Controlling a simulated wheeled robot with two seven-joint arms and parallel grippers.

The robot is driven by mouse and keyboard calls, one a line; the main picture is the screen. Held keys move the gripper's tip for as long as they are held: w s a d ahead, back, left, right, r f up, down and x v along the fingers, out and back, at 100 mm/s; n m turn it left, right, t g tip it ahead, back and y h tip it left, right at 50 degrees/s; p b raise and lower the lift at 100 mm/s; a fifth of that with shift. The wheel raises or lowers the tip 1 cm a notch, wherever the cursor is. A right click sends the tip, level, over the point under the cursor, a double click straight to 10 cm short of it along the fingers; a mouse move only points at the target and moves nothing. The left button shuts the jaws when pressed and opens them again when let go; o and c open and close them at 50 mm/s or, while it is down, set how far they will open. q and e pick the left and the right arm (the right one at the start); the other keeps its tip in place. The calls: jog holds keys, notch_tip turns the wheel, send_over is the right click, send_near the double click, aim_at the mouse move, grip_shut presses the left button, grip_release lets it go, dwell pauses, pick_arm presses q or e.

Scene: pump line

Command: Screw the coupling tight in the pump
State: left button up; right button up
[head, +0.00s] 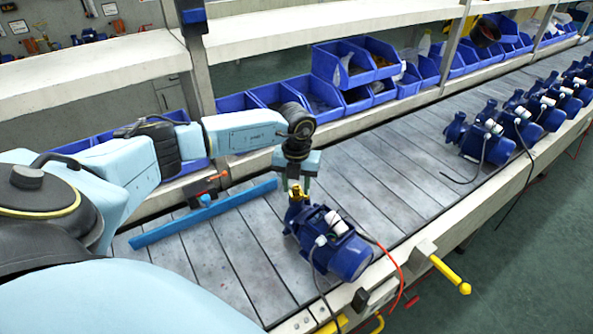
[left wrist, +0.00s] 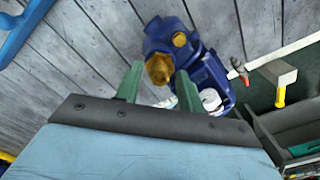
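A blue pump (head: 335,243) lies on the grey slatted line in front of me; it also shows in the left wrist view (left wrist: 208,75). My left gripper (head: 296,187) points down just over the coupling, fingers apart. In the left wrist view, the coupling (left wrist: 159,69) lies between and slightly beyond the two green fingertips (left wrist: 160,77), with a visible gap on both sides. How far it is seated in the pump cannot be told. My right gripper is in neither view.
A blue bar (head: 205,213) lies on the line left of the pump. Several more pumps (head: 487,138) stand farther right. Blue bins (head: 310,92) line the back below a shelf. A yellow-handled lever (head: 450,273) juts from the front edge. The slats behind the pump are clear.

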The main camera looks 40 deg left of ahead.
pick_arm(q)
jog(key=shift+c, duration=0.2)
grip_shut()
jog(key=shift+f+m+b, duration=0.1)
jog(key=shift+m+b, duration=0.4)
jog(key=shift+m, duration=1.2)
jog(key=m+b, duration=0.1)
jog(key=m, duration=0.1)
jog(key=shift+m, duration=0.7)
